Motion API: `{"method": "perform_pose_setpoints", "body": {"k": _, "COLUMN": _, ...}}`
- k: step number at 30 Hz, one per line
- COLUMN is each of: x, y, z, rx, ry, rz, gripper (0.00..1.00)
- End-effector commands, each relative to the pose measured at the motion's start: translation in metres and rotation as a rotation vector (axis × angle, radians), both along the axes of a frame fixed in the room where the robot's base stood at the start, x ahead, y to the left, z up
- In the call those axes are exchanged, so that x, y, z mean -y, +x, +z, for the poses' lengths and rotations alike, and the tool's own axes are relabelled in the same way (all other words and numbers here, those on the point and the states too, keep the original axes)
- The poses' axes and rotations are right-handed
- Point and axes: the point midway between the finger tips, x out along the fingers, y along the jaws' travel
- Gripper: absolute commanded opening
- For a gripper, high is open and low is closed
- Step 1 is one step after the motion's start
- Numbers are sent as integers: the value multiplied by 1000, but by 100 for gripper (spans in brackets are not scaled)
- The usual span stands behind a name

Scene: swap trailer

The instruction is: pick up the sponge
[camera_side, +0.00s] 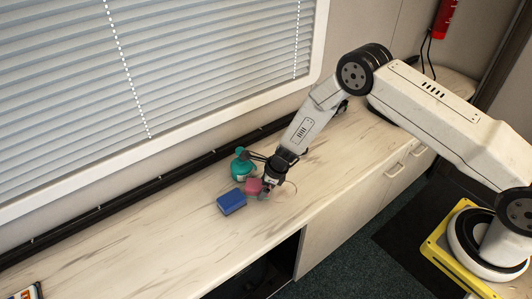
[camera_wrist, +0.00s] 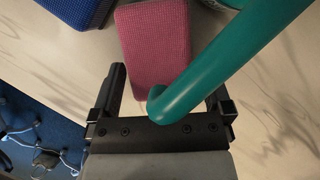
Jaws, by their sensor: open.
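A pink textured block that looks like a sponge (camera_side: 254,186) lies on the pale counter. In the wrist view the pink sponge (camera_wrist: 150,40) is ahead of and between the open fingers of my gripper (camera_wrist: 166,85). In the side view my gripper (camera_side: 267,190) is low, close beside the sponge and partly in front of it. Contact cannot be told. A teal curved tube (camera_wrist: 215,55) crosses the wrist view, hiding the sponge's right edge and part of the right finger.
A blue textured block (camera_side: 231,201) lies left of the pink one, and also shows in the wrist view (camera_wrist: 75,10). A teal rounded object (camera_side: 241,165) stands just behind, close to my gripper.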

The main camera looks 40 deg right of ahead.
Motion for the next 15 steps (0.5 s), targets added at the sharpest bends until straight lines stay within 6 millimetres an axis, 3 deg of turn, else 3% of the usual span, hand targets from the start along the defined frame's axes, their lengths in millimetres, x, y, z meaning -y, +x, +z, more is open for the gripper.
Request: {"method": "perform_pose_setpoints", "body": {"k": 15, "x": -2, "y": 2, "z": -7, "rx": 0, "ry": -1, "rz": 1, "gripper": 100}}
